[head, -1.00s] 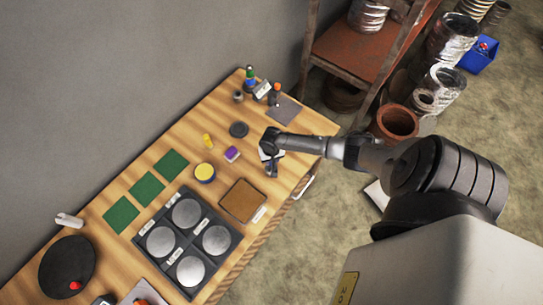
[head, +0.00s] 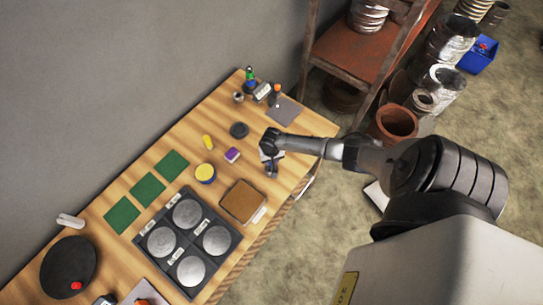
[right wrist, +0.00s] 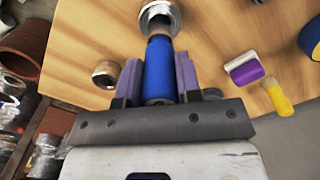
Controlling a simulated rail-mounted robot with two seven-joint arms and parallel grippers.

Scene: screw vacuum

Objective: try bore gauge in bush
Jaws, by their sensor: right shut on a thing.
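My right gripper (head: 270,158) is over the right part of the wooden bench in the head view. In the right wrist view the right gripper (right wrist: 159,64) is shut on a blue cylinder (right wrist: 158,82), which looks like the bore gauge's handle. The handle's far end has a dark tip that lies at the near side of a silver ring (right wrist: 160,13), which looks like the bush. I cannot tell whether the tip is inside the bore or only in front of it. My left gripper is not in view.
A second small metal ring (right wrist: 105,73) stands left of the gripper. A purple and white block (right wrist: 243,68), a yellow object (right wrist: 279,101) and a blue roll (right wrist: 313,38) lie to the right. A dark tray with silver discs (head: 231,238) and a brown pad (head: 243,201) are nearby.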

